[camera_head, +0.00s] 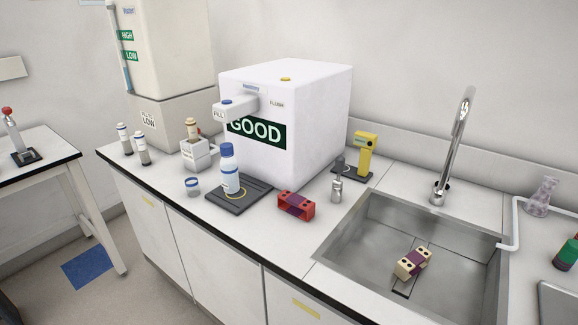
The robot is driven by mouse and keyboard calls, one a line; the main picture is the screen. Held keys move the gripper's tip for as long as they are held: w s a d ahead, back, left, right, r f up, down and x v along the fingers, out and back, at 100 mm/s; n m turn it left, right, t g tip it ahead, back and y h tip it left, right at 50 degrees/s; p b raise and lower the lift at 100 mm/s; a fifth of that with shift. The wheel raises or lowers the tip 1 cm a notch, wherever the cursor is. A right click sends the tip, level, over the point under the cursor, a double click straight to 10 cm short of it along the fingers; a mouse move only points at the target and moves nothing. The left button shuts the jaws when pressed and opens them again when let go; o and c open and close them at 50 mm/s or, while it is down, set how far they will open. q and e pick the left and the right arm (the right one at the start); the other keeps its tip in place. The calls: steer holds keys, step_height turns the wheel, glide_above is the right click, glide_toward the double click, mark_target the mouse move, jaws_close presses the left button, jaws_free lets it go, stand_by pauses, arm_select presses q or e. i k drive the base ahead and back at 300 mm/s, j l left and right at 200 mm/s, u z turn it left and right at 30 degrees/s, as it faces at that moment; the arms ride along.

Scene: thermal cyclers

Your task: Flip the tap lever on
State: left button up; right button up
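A chrome tap (455,150) stands upright behind the sink (365,225), at the right of the head view. Its tall spout is seen nearly end-on, with its upper end above the back of the basin. A lever cannot be clearly told apart from the tap's thick base, so its position cannot be read. No water stream is visible. Neither of my grippers is in view.
A cream and purple block (413,263) lies in the sink. A small silver dispenser (337,188), a yellow device (366,155) and a red block (296,204) stand left of the sink. A white dispensing machine (315,110) is behind them. A glass flask (541,196) stands right.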

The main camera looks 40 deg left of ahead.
mark_target(340, 160)
steer(key=i+l+u, duration=0.1)
steer(key=u, duration=1.15)
steer(key=k+j+u, duration=0.1)
steer(key=j, duration=0.2)
steer(key=k, duration=0.05)
